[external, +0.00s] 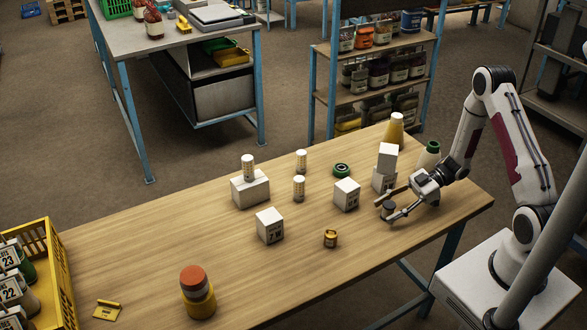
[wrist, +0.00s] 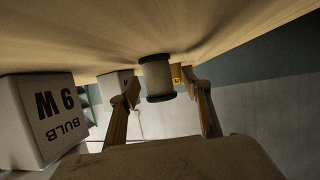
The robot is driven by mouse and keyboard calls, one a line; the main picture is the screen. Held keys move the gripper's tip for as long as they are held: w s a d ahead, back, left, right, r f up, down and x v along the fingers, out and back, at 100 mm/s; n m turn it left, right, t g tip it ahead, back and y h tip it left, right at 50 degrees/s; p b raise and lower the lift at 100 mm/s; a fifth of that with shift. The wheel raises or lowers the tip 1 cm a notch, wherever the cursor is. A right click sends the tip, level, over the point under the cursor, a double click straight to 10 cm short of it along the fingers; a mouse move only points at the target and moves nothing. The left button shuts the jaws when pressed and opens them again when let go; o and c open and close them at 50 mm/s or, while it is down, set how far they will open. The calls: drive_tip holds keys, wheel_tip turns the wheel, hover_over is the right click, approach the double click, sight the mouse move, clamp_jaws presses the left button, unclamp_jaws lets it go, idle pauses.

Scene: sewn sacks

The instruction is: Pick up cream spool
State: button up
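The cream spool (wrist: 157,78) stands on the table in the wrist view, with a pale cream body and dark flanges at both ends. In the external view the spool (external: 388,210) shows mostly its dark grey top, near the right end of the table. My gripper (external: 391,205) is low over the table with its fingers spread around the spool. In the wrist view the fingers of my gripper (wrist: 160,90) are on either side of the spool, and it sits near their tips. I see no clear grip on it; exact contact is hard to tell.
White bulb boxes (external: 346,195) stand left of my gripper; one box (wrist: 45,118) is close in the wrist view. A small amber spool (external: 330,238) stands front left.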

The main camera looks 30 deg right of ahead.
sight(389, 204)
drive_tip(key=c, duration=0.9)
drive_tip(key=shift+o, duration=0.2)
drive_tip(key=shift+r, duration=0.1)
drive_tip(key=shift+r, duration=4.9)
